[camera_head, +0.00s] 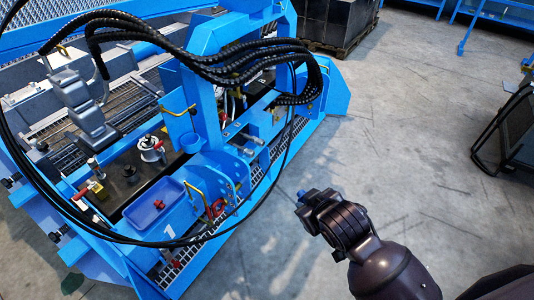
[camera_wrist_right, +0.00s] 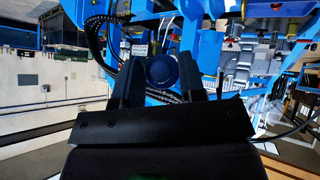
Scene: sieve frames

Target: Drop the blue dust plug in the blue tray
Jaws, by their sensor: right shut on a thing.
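The blue dust plug (camera_wrist_right: 162,70) is round and dark blue, held between the two black fingers of my right gripper (camera_wrist_right: 165,82) in the right wrist view. My left gripper is not in view.
Black hoses (camera_head: 230,65) arch over the blue machine frame (camera_head: 205,100). A white-topped spool-like part (camera_head: 150,148) and small fittings stand on a dark plate behind the tray. Yellow handles (camera_head: 196,190) rise beside the tray. Grey floor (camera_head: 400,120) is clear around the right gripper.

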